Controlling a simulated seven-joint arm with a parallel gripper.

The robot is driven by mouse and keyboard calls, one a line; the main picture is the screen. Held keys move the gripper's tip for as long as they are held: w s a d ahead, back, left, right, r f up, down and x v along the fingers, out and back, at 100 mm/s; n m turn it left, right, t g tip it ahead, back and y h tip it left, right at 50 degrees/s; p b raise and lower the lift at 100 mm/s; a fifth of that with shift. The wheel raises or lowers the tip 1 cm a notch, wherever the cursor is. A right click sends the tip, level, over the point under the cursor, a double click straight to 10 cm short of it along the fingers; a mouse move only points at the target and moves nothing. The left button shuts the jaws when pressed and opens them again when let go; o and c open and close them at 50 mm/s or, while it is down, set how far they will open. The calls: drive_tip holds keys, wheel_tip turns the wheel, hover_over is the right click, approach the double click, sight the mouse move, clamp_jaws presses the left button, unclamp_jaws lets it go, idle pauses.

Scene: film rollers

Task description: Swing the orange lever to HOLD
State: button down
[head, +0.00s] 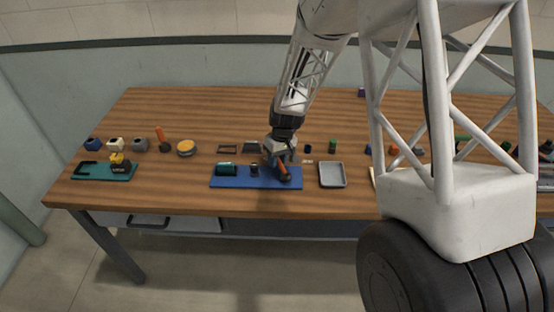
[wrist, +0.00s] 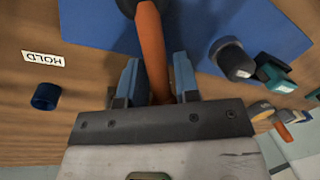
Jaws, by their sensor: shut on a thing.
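The orange lever (head: 284,170) stands on the right part of a blue base plate (head: 235,184). In the wrist view the orange lever (wrist: 151,45) runs between the two blue fingers of my gripper (wrist: 156,72), which is shut on it. In the head view my gripper (head: 279,161) is low over the plate and hides part of the lever. A white HOLD label (wrist: 42,58) lies on the wood left of the plate in the wrist view, apart from the lever. The lever's dark pivot is partly cut off at the top of the wrist view.
A green cylinder (head: 227,169) and a small dark knob (head: 254,169) are on the same plate. A blue ring-like cylinder (wrist: 46,97) stands near the label. A grey tray (head: 333,175) lies right of the plate. A teal plate (head: 92,172) with a yellow-black part is far left.

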sight(295, 167)
drive_tip(key=shift+w+d+m, duration=0.1)
drive_tip(key=shift+d+m, duration=0.1)
drive_tip(key=shift+m, duration=0.1)
drive_tip(key=shift+w+d+m+t, duration=0.15)
drive_tip(key=shift+d+m, duration=0.15)
drive_tip(key=shift+m, duration=0.3)
drive_tip(key=shift+w+d+m+t, duration=0.15)
drive_tip(key=shift+d+m, duration=0.15)
drive_tip(key=shift+m, duration=0.3)
drive_tip(key=d+m, duration=0.1)
drive_tip(key=m, duration=0.2)
drive_tip(key=shift+w+d+t, duration=0.1)
drive_tip(key=shift+d+t, duration=0.2)
drive_tip(key=shift+d, duration=0.1)
drive_tip(key=d+m, duration=0.1)
drive_tip(key=m, duration=0.1)
drive_tip(key=d+m, duration=0.1)
drive_tip(key=m, duration=0.1)
drive_tip(key=shift+s+t+y, duration=0.2)
drive_tip(key=shift+t+y, duration=0.1)
drive_tip(key=shift+s+d+m+t, duration=0.2)
drive_tip(key=shift+d+m, duration=0.15)
drive_tip(key=shift+m, duration=0.5)
drive_tip(key=shift+s+d+m+t, duration=0.1)
drive_tip(key=shift+s+d+m, duration=0.2)
drive_tip(key=shift+m, duration=0.55)
drive_tip(key=shift+w+d+r, duration=0.1)
drive_tip(key=c, duration=1.1)
unclamp_jaws()
drive_tip(key=shift+o, duration=0.2)
